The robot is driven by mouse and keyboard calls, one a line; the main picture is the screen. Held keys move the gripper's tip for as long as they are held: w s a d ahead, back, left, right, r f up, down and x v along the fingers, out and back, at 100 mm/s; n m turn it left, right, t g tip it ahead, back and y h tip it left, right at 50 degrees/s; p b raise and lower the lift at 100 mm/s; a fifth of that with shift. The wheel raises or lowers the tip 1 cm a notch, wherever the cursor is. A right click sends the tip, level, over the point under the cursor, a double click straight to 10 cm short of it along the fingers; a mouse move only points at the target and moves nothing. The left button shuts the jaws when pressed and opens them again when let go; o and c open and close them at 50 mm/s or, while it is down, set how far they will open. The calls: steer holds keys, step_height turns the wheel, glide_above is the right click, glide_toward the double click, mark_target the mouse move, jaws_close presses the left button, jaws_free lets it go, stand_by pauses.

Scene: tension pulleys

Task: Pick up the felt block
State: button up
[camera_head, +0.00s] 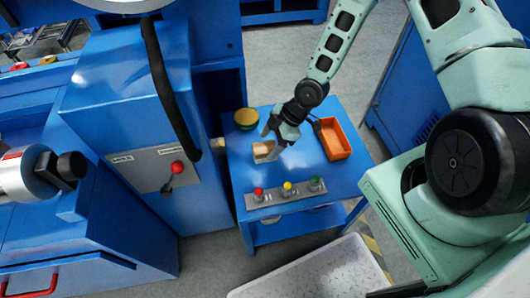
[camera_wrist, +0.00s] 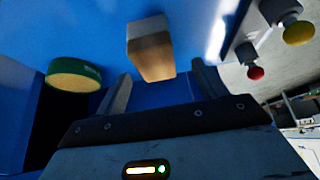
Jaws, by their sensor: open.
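The felt block (camera_head: 262,152), a small tan block with a pale face, sits on the blue table (camera_head: 310,165). In the wrist view the block (camera_wrist: 150,48) shows a white side and a tan side, ahead of the gap between my fingers. My gripper (camera_head: 271,142) is open and empty, reaching down at the block from the upper right. In the wrist view the fingers (camera_wrist: 162,78) stand apart, with the block beyond their tips. I cannot tell whether a finger touches it.
A round green and yellow pad (camera_head: 246,118) lies behind the block, left of my gripper. An orange tray (camera_head: 333,138) stands to the right. A bar with red, yellow and green knobs (camera_head: 287,190) runs along the front. A blue machine cabinet (camera_head: 140,110) with a red-knobbed lever stands left.

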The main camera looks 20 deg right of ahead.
mark_target(265, 147)
steer(key=shift+b+x, duration=0.35)
steer(key=shift+x, duration=2.3)
steer(key=shift+w+d, duration=0.15)
steer(key=shift+w, duration=0.05)
steer(key=c, duration=1.1)
